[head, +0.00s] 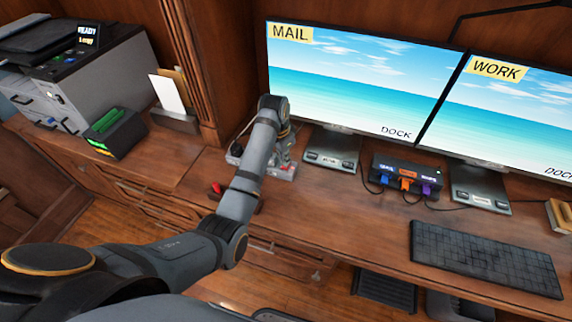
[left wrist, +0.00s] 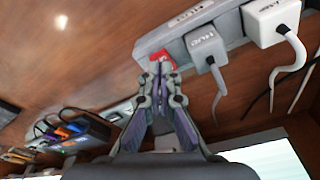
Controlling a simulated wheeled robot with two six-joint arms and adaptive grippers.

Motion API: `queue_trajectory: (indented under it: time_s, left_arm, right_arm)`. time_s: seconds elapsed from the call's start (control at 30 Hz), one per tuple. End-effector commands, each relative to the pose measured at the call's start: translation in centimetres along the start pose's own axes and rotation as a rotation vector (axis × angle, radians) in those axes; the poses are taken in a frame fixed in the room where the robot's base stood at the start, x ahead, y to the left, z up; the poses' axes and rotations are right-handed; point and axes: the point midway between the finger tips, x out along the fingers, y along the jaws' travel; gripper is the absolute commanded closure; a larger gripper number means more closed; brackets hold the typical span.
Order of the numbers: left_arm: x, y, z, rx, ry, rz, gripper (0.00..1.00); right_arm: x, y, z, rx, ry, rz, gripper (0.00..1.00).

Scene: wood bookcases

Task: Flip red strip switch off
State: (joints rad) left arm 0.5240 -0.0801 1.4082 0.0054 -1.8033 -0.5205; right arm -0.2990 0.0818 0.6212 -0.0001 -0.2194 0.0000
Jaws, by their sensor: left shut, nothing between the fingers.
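The red switch (left wrist: 162,56) is at the near end of a grey power strip (left wrist: 178,42) in the left wrist view. My left gripper (left wrist: 160,74) is shut and empty, its fingertips right at the switch and covering part of it. I cannot tell whether they touch, or which way the rocker is tilted. In the head view the strip (head: 284,174) lies on the desk below the left monitor, mostly hidden by my left arm. My left gripper (head: 283,152) there is partly hidden behind the wrist. My right gripper is not in view.
A grey plug marked HUB (left wrist: 207,46) and a white plug (left wrist: 270,20) sit in the strip, with cords trailing. A dark hub (head: 405,178) with coloured plugs stands to the right. A keyboard (head: 484,258) lies at right. A red-tipped object (head: 217,188) lies near the desk's front edge.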

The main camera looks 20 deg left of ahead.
Motion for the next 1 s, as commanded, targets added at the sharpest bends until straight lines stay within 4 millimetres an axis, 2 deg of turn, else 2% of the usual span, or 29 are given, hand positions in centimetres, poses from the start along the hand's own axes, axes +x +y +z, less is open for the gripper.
queue_trajectory:
  time_s: [1.0]
  left_arm:
    - [1.2, 0.0, 0.2, 0.0, 0.0, 0.0, 1.0]
  right_arm:
    - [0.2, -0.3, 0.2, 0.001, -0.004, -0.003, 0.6]
